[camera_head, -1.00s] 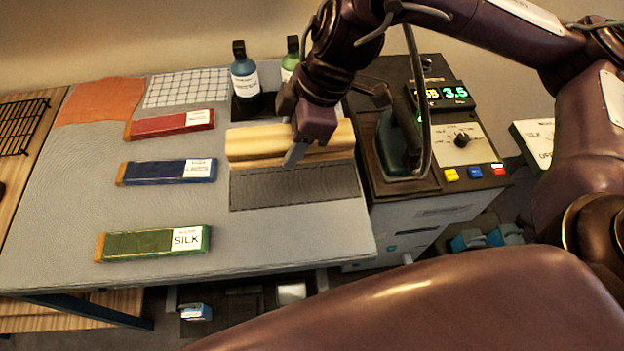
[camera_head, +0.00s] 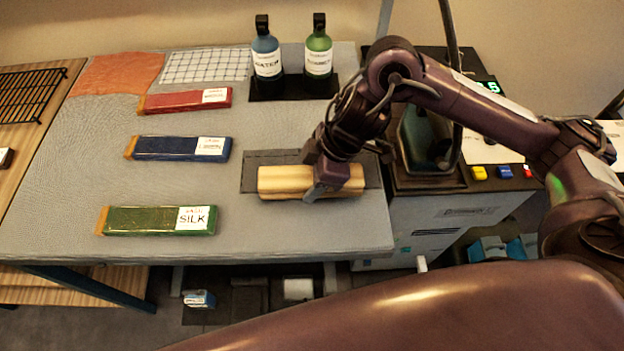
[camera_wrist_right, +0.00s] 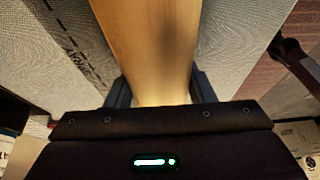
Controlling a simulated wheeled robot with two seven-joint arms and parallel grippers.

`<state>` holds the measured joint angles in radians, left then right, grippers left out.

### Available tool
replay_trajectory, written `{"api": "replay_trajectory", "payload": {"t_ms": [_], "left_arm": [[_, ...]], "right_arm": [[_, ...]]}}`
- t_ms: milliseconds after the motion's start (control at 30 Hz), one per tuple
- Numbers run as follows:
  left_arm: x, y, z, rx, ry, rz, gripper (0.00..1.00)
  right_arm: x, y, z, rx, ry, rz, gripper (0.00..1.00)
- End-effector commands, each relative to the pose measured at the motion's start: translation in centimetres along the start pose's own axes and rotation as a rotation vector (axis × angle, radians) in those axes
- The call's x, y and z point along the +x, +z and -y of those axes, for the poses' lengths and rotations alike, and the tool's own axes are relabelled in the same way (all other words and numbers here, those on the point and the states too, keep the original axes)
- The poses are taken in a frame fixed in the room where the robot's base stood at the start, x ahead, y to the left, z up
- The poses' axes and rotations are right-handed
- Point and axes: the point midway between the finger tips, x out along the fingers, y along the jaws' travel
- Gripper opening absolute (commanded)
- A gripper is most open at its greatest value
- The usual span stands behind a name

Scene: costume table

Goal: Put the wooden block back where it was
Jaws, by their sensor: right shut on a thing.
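The wooden block (camera_head: 284,181), pale and long, lies level over the dark grey stitched patch (camera_head: 262,157) on the grey ironing table. Its near side covers the patch's front edge in the head view. I cannot tell whether it rests on the patch or is just above it. My right gripper (camera_head: 325,188) is shut on the block near its right end. In the right wrist view, the block (camera_wrist_right: 152,40) runs between the two fingers of the gripper (camera_wrist_right: 160,92). My left gripper is not in view.
Red (camera_head: 180,100), blue (camera_head: 175,148) and green SILK (camera_head: 150,219) labelled bars lie to the left. A blue-grey bottle (camera_head: 267,60) and a green bottle (camera_head: 318,58) stand behind on a black base. An iron (camera_head: 425,140) stands on its station at right.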

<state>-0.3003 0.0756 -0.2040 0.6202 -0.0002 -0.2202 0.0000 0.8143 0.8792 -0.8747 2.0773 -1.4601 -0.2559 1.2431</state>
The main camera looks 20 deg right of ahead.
Motion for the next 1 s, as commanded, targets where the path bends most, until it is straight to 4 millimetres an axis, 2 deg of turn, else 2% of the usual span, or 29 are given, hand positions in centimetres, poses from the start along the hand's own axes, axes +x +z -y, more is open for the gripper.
{"api": "replay_trajectory", "payload": {"t_ms": [433,467,600,867,1000], "left_arm": [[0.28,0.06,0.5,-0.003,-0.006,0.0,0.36],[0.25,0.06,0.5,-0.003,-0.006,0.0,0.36],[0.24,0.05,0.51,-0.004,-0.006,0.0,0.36],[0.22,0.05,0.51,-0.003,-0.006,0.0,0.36],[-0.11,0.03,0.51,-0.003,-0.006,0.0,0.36]], "right_arm": [[0.74,0.27,-0.02,0.0,0.001,-0.002,0.15],[0.74,0.3,-0.01,0.0,0.0,0.0,0.52],[0.71,0.29,-0.01,0.0,0.001,0.0,0.7],[0.67,0.27,-0.02,0.0,0.001,0.0,0.71],[-0.22,0.13,-0.11,-0.001,0.004,0.0,0.71]]}}
